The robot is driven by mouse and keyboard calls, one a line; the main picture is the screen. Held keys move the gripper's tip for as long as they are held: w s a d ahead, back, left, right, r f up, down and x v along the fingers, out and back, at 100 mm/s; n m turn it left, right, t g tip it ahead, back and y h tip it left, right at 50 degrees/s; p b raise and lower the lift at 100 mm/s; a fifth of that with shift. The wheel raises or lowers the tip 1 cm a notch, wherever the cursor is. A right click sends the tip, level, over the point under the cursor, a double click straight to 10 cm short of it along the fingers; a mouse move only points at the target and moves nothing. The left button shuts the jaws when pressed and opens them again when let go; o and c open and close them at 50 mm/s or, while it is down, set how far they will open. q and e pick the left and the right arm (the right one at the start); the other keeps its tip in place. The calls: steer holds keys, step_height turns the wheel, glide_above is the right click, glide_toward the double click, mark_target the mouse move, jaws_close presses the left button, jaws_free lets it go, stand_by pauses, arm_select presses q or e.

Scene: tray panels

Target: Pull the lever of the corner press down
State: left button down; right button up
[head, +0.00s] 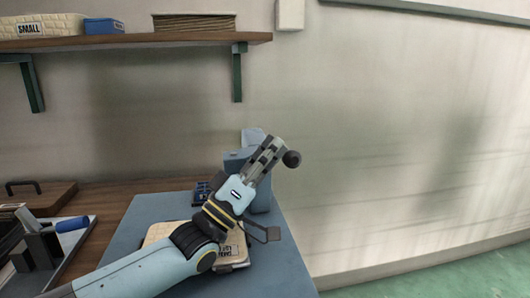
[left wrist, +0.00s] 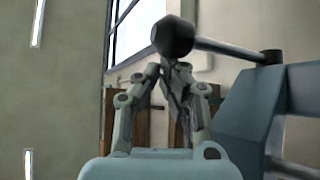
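The corner press (head: 262,198) is a blue-grey upright body on a blue-grey base, partly hidden behind my left gripper (head: 277,146). Its lever ends in a black ball knob (head: 292,158), just right of my left fingertips; the rod is hidden there. In the left wrist view the knob (left wrist: 172,38) is just above and beyond the fingertips, and the lever rod (left wrist: 225,48) runs nearly level to a pivot on the press body (left wrist: 250,105). My left gripper (left wrist: 166,72) has its fingers drawn together, not around the knob. My right gripper is in no view.
A cream panel (head: 239,252) with printed labels lies on the press base under my left arm. At left a tool with a blue handle (head: 72,224) stands on the wooden bench. A shelf (head: 140,42) with boxes hangs above. The space right of the press is free.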

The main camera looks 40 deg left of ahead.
arm_select(q)
steer(key=s+a, duration=0.2)
steer(key=s, duration=1)
steer(key=shift+s+a+f, duration=0.25)
steer(key=shift+s+f, duration=0.1)
steer(key=shift+f, duration=0.05)
